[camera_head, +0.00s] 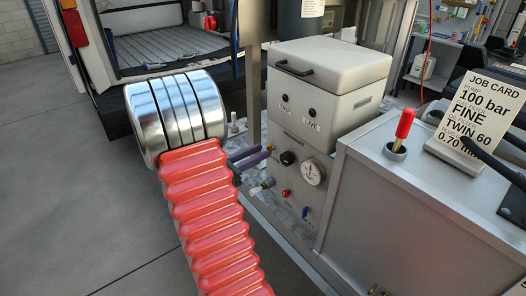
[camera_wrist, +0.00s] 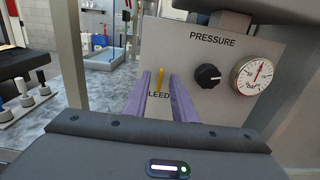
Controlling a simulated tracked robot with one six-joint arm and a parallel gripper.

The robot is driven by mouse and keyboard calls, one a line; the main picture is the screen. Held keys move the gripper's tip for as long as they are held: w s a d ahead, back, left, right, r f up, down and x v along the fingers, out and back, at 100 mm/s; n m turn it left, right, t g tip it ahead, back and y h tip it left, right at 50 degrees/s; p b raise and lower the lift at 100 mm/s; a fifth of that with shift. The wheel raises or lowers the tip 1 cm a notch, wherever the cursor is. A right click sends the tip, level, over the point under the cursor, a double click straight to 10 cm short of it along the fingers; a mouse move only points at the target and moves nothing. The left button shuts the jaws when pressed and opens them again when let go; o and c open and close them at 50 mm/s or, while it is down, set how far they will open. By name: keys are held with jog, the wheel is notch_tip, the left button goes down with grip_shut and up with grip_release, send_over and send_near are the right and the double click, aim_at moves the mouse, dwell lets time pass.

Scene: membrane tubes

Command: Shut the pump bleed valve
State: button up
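The bleed valve shows in the wrist view as a small yellow lever (camera_wrist: 161,88) on the pale pump panel (camera_wrist: 204,65). The lever stands nearly upright, just above the partly covered "BLEED" label. My gripper (camera_wrist: 160,79) has two purple fingers that point at the panel, one on each side of the lever in the picture. They are apart, with a clear gap and no visible contact with the lever. In the head view, my gripper's purple fingers (camera_head: 253,157) reach the left edge of the pump unit. The lever is too small to make out clearly there.
Right of the lever are a black pressure knob (camera_wrist: 208,76) and a round gauge (camera_wrist: 253,74). In the head view, a red button (camera_head: 286,193) sits lower on the panel. A cabinet with a red-handled lever (camera_head: 404,126) and a job card (camera_head: 480,115) stand to the right.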

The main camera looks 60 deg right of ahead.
aim_at(271, 150)
jog(key=shift+x, duration=1.35)
grip_shut()
